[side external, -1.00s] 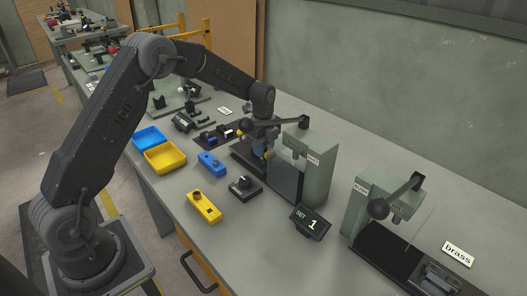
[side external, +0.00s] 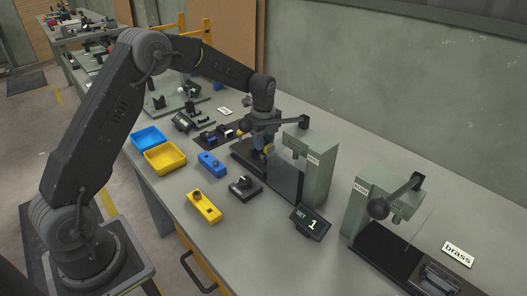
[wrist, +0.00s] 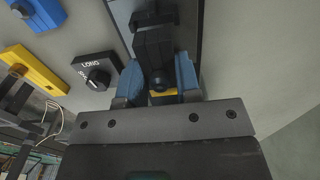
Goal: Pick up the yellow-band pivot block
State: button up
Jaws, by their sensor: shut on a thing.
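My gripper (side external: 262,146) is over the left part of the dark base of the nearer-left green press, pointing down. In the wrist view its two blue fingers (wrist: 159,78) are shut on a dark block with a strip of yellow, the yellow-band pivot block (wrist: 163,92). The dark block lies between the fingers; its lower part is hidden by the gripper body. Whether it is clear of the base below cannot be told. In the side view the block is mostly hidden by the fingers, with a small yellow patch near the fingertips.
The green press (side external: 316,165) with its lever stands right beside my gripper. A dark knob box (side external: 244,188), blue box (side external: 211,164) and yellow box (side external: 204,207) lie in front. Yellow (side external: 165,158) and blue (side external: 148,138) trays are at left. A second press (side external: 382,210) stands right.

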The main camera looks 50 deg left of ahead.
jog(key=shift+r, duration=1.85)
